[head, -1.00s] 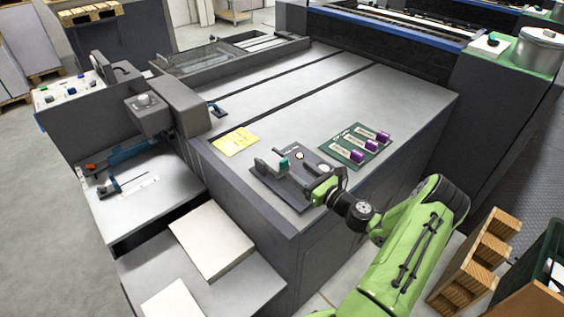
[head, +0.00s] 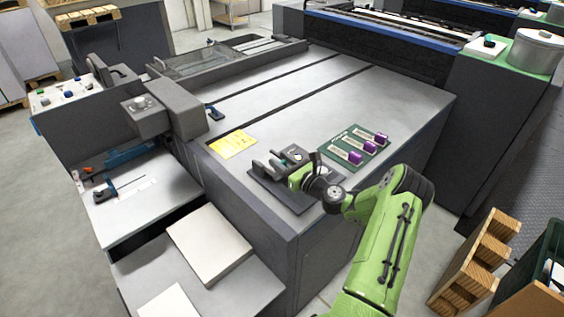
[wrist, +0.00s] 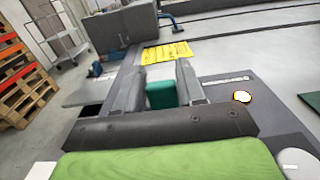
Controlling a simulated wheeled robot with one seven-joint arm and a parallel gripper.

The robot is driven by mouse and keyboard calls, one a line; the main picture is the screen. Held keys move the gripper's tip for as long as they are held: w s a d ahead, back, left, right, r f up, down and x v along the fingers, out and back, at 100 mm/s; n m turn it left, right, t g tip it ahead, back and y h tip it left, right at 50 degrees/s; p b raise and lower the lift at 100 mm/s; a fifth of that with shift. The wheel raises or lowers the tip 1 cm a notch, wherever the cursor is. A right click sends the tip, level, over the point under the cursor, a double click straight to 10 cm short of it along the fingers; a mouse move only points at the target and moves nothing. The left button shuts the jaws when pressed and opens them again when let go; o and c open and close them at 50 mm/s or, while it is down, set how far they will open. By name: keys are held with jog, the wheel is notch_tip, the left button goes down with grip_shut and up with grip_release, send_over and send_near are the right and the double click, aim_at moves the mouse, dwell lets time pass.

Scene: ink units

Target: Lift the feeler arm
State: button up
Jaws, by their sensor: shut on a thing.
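The feeler arm's teal tab (wrist: 160,96) shows between the two grey fingers of my gripper (wrist: 159,80) in the wrist view. The gripper is shut on it. In the head view my gripper (head: 280,166) reaches in low over the dark base plate (head: 276,197) at the machine's front corner, and it hides most of the feeler arm and the tab. How far the arm is raised cannot be told. A round pale button (wrist: 242,97) sits on the plate to the right of the fingers in the wrist view.
A green panel with several purple knobs (head: 355,157) lies to the right of my gripper. A yellow sheet (head: 232,145) lies to the left on the grey machine top. White paper stacks (head: 208,243) sit lower left.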

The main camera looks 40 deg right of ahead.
grip_shut()
